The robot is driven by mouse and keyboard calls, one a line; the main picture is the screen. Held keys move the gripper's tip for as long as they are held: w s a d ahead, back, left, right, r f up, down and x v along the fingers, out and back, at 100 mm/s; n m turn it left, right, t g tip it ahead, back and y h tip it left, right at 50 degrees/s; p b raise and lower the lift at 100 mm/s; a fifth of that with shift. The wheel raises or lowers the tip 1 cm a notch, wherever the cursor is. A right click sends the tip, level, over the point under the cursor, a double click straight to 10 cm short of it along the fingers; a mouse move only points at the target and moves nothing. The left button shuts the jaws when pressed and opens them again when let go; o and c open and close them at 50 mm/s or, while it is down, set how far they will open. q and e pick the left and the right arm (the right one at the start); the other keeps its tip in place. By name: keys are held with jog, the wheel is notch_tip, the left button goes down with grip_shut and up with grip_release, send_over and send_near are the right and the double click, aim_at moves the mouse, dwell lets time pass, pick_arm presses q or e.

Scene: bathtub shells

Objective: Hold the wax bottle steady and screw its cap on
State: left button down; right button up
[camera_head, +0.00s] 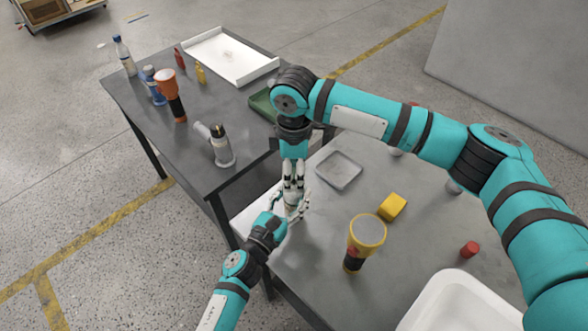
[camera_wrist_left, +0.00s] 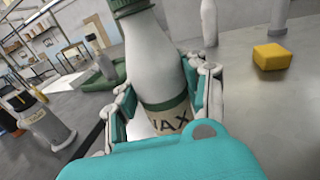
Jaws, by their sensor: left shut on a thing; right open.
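The wax bottle (camera_wrist_left: 158,65) is white with a green band and a label reading "AX" in the left wrist view. A ribbed green cap (camera_wrist_left: 132,6) sits at its top, cut off by the frame edge; I cannot tell how tight it is. My left gripper (camera_head: 288,212) is shut around the lower part of the bottle, its fingers on both sides in the left wrist view (camera_wrist_left: 158,95). My right gripper (camera_head: 293,190) points straight down just above the bottle, open. In the head view the hands mostly hide bottle and cap.
A grey square tray (camera_head: 339,170), a yellow block (camera_head: 392,207) and a yellow-black flashlight (camera_head: 364,240) stand right of the hands. A white basin (camera_head: 462,305) is at the front right. The left table (camera_head: 150,125) holds several bottles and a white tray (camera_head: 190,48).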

notch_tip(320, 180, up, 12)
dwell(0.4)
pick_arm(q)
jog(key=c, duration=0.6)
grip_release()
jog(key=shift+s, duration=0.1)
jog(key=v, duration=1.1)
jog(key=shift+s+a, duration=0.25)
jog(key=shift+s, duration=0.1)
pick_arm(e)
jog(key=shift+f, duration=0.1)
